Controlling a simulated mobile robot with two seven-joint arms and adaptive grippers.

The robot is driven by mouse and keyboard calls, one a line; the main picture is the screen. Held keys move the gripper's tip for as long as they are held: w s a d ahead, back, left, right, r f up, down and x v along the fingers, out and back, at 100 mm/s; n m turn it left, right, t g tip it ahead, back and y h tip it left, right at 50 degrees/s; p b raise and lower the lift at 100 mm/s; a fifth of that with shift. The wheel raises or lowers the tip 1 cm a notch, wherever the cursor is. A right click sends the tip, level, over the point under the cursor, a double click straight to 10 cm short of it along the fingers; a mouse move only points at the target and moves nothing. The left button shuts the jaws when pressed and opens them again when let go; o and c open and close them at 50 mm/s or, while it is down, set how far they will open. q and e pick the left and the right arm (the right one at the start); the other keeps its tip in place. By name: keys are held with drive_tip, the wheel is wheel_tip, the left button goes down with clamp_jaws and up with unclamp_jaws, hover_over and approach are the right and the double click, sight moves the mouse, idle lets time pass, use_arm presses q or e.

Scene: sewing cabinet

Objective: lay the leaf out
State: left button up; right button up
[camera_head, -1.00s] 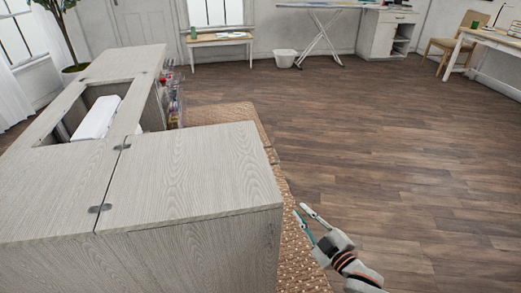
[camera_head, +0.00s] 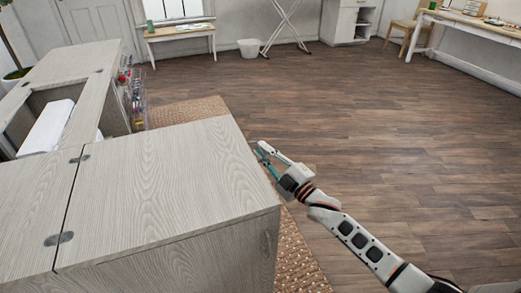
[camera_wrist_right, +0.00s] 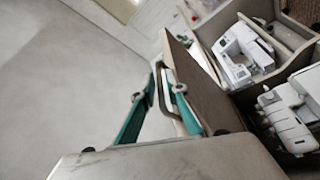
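The leaf appears to be the pale wood-grain panel (camera_head: 165,185) at the cabinet's near right in the head view, level with the neighbouring top (camera_head: 35,200). Two metal hinges (camera_head: 60,238) sit on the seam between them. My right gripper (camera_head: 259,148) is at this panel's right edge, fingers apart. In the right wrist view, the teal fingers (camera_wrist_right: 163,82) are spread beside the edge of a wooden panel (camera_wrist_right: 195,85). A thin curved part shows near the tips; I cannot tell whether they touch it. My left gripper is out of view.
A white sewing machine (camera_wrist_right: 243,53) sits in the cabinet opening, with another white machine (camera_wrist_right: 288,115) nearby. Coloured spools (camera_head: 133,95) line the cabinet side. A woven rug (camera_head: 295,255) lies under the cabinet. The wooden floor (camera_head: 400,130) to the right is clear.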

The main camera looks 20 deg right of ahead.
drive_tip(key=shift+w+a, duration=0.25)
drive_tip(key=shift+w, duration=0.35)
drive_tip(key=shift+r, duration=0.1)
clamp_jaws()
